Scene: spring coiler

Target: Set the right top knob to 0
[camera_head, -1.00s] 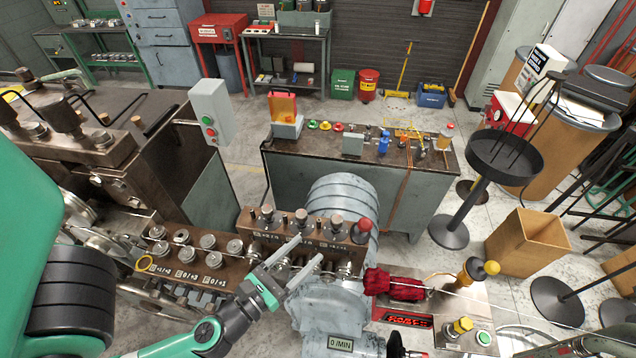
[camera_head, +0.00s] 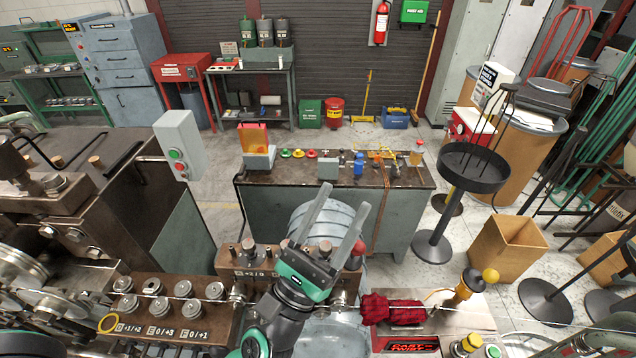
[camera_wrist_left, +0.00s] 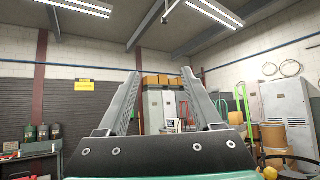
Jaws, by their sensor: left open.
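My left gripper (camera_head: 343,199) is open and empty, its fingers pointing up and away in front of the brown knob block (camera_head: 235,259). It also shows in the left wrist view (camera_wrist_left: 160,75), with nothing between its fingers. A metal top knob (camera_head: 248,246) stands at the left of the block, above a label that seems to read +2/0. Another top knob (camera_head: 325,246) shows at the right, just behind the gripper. The middle of the block and its other labels are hidden by the gripper. A red ball knob (camera_head: 358,248) stands at the block's right end. My right gripper is out of view.
A lower row of several knobs (camera_head: 184,289) with labels sits left of the gripper. A grey control box (camera_head: 180,145) stands at the left. A workbench (camera_head: 400,205) stands behind.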

